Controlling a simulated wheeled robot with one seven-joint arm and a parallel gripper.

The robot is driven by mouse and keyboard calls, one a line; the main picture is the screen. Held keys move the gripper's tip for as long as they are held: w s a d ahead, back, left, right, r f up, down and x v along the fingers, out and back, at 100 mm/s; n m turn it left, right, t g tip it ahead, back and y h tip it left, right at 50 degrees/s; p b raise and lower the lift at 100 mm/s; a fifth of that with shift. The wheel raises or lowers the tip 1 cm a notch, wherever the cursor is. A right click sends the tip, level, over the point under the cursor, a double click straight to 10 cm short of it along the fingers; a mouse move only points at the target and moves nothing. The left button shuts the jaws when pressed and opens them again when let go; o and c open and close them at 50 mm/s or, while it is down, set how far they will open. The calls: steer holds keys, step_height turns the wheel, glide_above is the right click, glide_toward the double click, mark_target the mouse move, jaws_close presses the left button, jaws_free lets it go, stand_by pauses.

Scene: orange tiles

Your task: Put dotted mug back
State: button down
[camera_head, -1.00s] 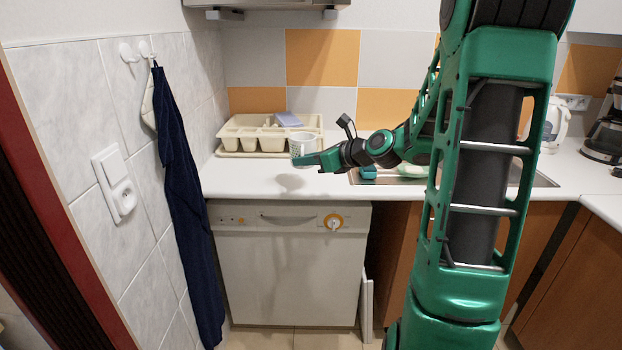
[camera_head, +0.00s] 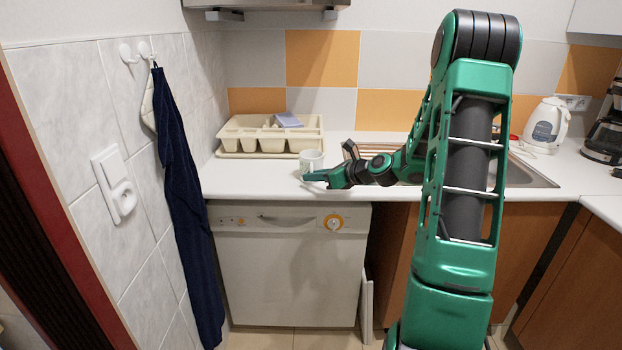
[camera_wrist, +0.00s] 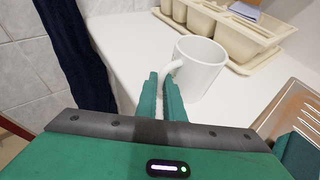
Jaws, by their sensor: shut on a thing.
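A white mug (camera_head: 311,160) is upright at the counter's front part, in front of the cutlery tray. In the wrist view the mug (camera_wrist: 200,70) shows a plain white side with its handle toward my gripper; no dots show on this side. My gripper (camera_head: 318,178) reaches it from the right and front. In the wrist view my gripper (camera_wrist: 165,90) has its green fingers close together on the mug's handle. The mug's base looks on or very near the counter; I cannot tell which.
A cream cutlery tray (camera_head: 229,142) with a blue-grey sponge (camera_head: 288,119) stands behind the mug. A steel sink (camera_head: 528,174) lies to the right, with a kettle (camera_head: 546,124) behind. A dark blue towel (camera_head: 178,190) hangs at left. Bare counter (camera_head: 240,180) lies left of the mug.

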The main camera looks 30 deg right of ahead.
steer(key=c, duration=1.9)
jaws_free()
steer(key=shift+o, duration=0.2)
steer(key=v, duration=1.1)
steer(key=s+a+f+n+g+h, duration=0.1)
steer(key=s+a+f+n+g, duration=0.3)
steer(key=s+a+n+g, duration=0.7)
steer(key=s+r+n+g+h, duration=0.2)
steer(key=s+n+h, duration=0.1)
steer(key=s+n, duration=1.2)
steer(key=s+a, duration=0.1)
steer(key=s, duration=0.5)
steer(key=shift+s, duration=0.35)
